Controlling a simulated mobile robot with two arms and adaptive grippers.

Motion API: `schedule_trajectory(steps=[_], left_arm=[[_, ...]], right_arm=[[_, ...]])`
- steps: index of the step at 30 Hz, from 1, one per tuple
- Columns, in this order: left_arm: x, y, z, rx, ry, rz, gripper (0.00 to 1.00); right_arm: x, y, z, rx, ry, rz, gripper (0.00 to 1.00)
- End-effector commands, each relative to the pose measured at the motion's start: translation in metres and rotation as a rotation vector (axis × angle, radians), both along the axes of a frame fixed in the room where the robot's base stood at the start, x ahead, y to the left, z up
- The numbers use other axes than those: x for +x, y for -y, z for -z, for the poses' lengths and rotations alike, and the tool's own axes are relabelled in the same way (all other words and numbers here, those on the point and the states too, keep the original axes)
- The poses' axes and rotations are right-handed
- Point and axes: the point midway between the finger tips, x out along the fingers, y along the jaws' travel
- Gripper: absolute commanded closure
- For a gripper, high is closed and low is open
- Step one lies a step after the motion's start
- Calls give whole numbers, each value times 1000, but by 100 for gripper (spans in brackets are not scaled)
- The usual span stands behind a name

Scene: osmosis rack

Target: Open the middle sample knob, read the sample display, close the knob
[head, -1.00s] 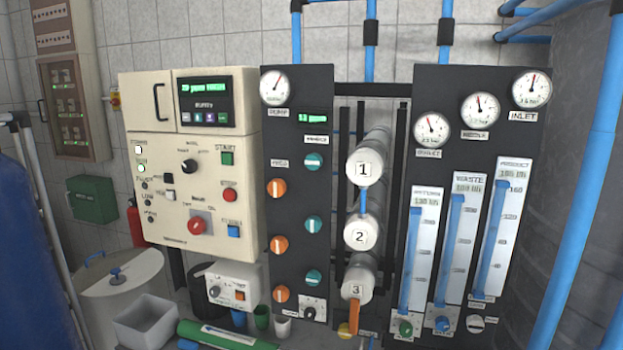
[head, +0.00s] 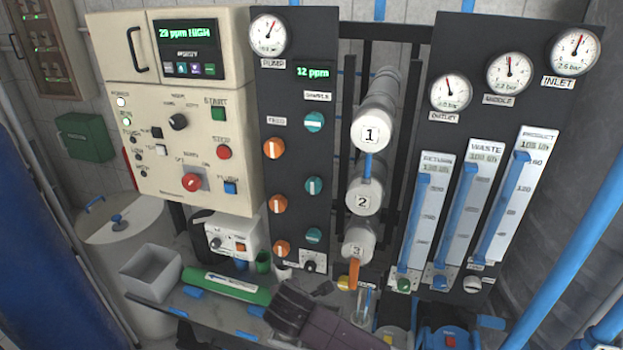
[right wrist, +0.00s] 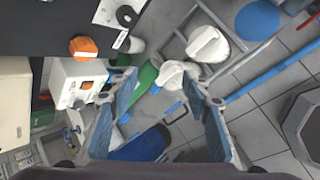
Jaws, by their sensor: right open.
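The sample knobs are a column of teal knobs under the "sample" label on the dark panel (head: 294,112) in the head view. The middle sample knob (head: 312,186) is teal with a white bar that looks roughly upright. The sample display (head: 312,72) above the column reads 12 ppm in green. My right gripper (right wrist: 158,80) is open and empty in the right wrist view, its blue-padded fingers apart. An orange knob (right wrist: 83,48) shows beyond it to the upper left. No teal knob shows in that view. My left gripper is not in view.
Orange feed knobs (head: 277,204) stand just left of the teal column. White numbered cylinders (head: 362,197) jut out on its right. Below are a small white box (head: 232,241), a green tube (head: 226,284) and an open grey bin (head: 151,272).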

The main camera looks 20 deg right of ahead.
Motion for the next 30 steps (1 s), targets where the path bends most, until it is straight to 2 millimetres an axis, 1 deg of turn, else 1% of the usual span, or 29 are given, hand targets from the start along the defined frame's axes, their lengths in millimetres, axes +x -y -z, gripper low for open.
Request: schedule_trajectory(steps=[1,2,3,5,6,8,9,12,13,15,18,19,23,30], left_arm=[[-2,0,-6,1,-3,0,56],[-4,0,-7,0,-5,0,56],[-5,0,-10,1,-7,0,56],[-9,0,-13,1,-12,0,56],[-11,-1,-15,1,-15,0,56],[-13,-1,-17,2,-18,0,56],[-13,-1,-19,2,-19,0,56],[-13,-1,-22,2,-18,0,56],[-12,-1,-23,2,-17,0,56],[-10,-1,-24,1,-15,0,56],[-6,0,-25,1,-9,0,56],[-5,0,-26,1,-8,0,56],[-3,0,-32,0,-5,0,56],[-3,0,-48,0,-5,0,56]], right_arm=[[14,1,-39,-87,38,-62,56],[19,2,-57,-143,53,-98,56],[24,3,-81,-218,71,-142,56],[31,7,-117,-337,95,-202,56],[35,10,-140,-415,107,-236,56],[38,16,-172,-530,123,-276,56],[39,19,-192,-600,129,-298,56],[39,29,-232,-752,135,-333,56],[38,31,-241,-787,136,-340,56],[37,35,-258,-853,134,-350,56],[36,39,-270,-906,130,-358,56],[36,41,-271,-914,128,-359,56],[45,47,-270,-924,121,-359,56],[76,65,-256,-921,122,-358,56]])
